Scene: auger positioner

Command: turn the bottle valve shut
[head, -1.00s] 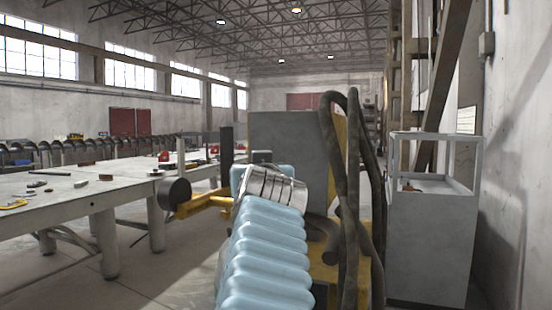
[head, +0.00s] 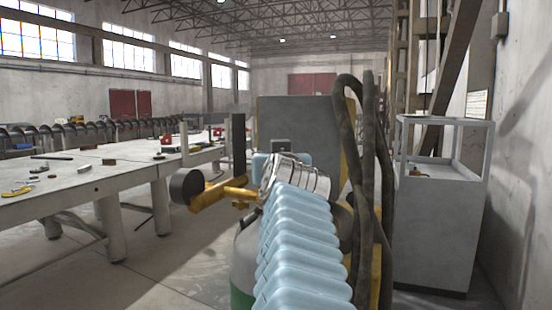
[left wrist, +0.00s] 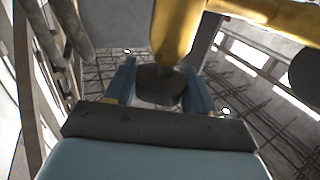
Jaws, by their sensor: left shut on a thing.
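The grey gas bottle with a green lower band (head: 243,262) stands partly hidden behind my left arm. Its yellow valve fitting (head: 207,195) reaches left to a dark round disc (head: 186,186). My left gripper (left wrist: 161,88) points away from the head camera, mostly hidden by its silver wrist; a blue part of it (head: 261,163) shows. In the left wrist view, its two blue fingers are closed on opposite sides of a dark round valve knob (left wrist: 160,90), below the yellow fitting (left wrist: 178,35). The head view does not show this grip clearly. My right gripper is not in view.
Dark thick hoses (head: 362,180) hang close to the right of my left wrist, before a grey cabinet (head: 298,123). A grey display stand (head: 437,225) is at the right. A long table (head: 110,180) with scattered tools is at the left. Floor between is clear.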

